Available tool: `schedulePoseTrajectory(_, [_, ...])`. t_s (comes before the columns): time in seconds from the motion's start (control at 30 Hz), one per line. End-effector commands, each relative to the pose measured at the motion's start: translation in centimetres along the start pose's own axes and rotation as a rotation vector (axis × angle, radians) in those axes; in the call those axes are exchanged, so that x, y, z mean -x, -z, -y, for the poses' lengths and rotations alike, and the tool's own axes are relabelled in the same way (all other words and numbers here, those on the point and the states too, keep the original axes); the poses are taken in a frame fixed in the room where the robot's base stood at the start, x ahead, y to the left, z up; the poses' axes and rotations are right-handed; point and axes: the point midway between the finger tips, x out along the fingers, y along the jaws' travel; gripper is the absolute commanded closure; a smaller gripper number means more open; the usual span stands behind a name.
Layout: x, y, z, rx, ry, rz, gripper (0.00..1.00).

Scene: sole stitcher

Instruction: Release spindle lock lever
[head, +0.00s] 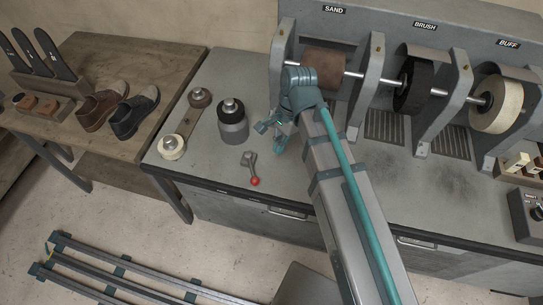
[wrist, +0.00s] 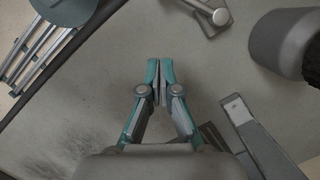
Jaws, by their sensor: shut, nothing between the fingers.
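The lock lever (head: 249,160) is a small grey metal lever on the bench top, with a red ball knob (head: 255,181) at its near end. In the wrist view the lever's grey hub and arm (wrist: 220,17) show at the top edge, up and to the right of my fingertips; its red knob is out of frame there. My gripper (head: 276,143) is to the right of and a little behind the lever, apart from it. In the wrist view my gripper (wrist: 160,68) has its fingers shut together with nothing between them, over bare bench.
A dark-topped grey cylinder (head: 233,122) stands behind the lever. A plate with rollers (head: 187,125) lies to the left. Upright brackets hold a brown sanding drum (head: 324,59), a black brush (head: 411,85) and a cream buffing wheel (head: 496,104). Bare bench surrounds the lever.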

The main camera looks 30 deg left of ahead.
Motion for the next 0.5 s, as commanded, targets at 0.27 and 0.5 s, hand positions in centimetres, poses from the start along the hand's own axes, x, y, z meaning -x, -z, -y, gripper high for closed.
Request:
schedulePoseTrajectory(0.27, [-3.2, -0.1, -0.1, 0.0, -0.003, 0.001, 1.0])
schedulePoseTrajectory(0.5, [-6.7, -0.1, -0.1, 0.0, -0.002, 0.001, 1.0])
